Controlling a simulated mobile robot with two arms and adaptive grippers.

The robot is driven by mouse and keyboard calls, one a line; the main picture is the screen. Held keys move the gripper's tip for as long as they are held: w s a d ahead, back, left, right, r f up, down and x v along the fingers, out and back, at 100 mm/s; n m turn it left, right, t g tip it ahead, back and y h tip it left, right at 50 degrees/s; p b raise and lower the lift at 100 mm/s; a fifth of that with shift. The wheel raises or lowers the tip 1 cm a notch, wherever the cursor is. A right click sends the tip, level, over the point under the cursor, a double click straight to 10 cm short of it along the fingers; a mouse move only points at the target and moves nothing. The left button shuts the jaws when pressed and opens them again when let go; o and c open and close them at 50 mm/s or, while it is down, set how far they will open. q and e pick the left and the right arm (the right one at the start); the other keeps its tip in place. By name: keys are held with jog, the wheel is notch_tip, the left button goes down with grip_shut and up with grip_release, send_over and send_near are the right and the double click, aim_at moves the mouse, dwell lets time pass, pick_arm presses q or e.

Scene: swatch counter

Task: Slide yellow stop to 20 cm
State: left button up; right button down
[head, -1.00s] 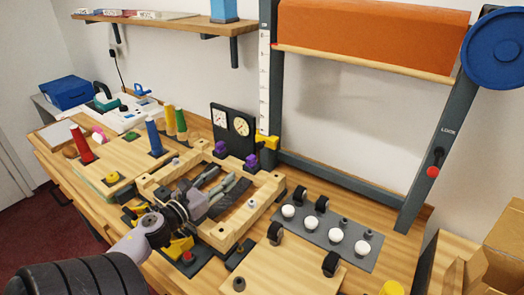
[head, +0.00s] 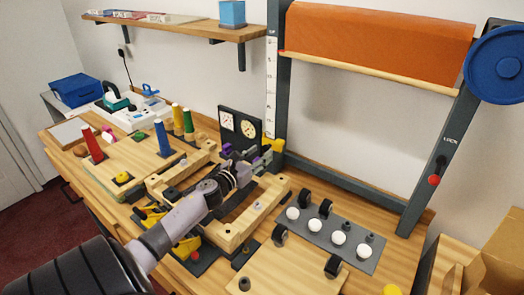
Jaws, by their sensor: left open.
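The yellow stop (head: 278,145) sits at the low end of the upright white scale (head: 271,88) on the left post of the frame. The scale's numbers are too small to read. My left gripper (head: 258,158) is open, just left of and slightly below the stop in the picture. Its fingers point toward the stop and partly cover the area beside it. I cannot tell whether a finger touches the stop. My right gripper is not in view.
A panel with two dials (head: 240,126) stands close behind my left gripper. A wooden frame fixture (head: 233,232) lies under my arm. An orange roll (head: 375,38) hangs across the upright frame, with a blue wheel (head: 496,66) at right. White knobs line a grey plate (head: 350,258).

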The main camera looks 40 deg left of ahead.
pick_arm(q)
jog(key=shift+w+a, duration=0.1)
jog(key=shift+w, duration=0.85)
jog(key=shift+c, duration=0.3)
grip_shut()
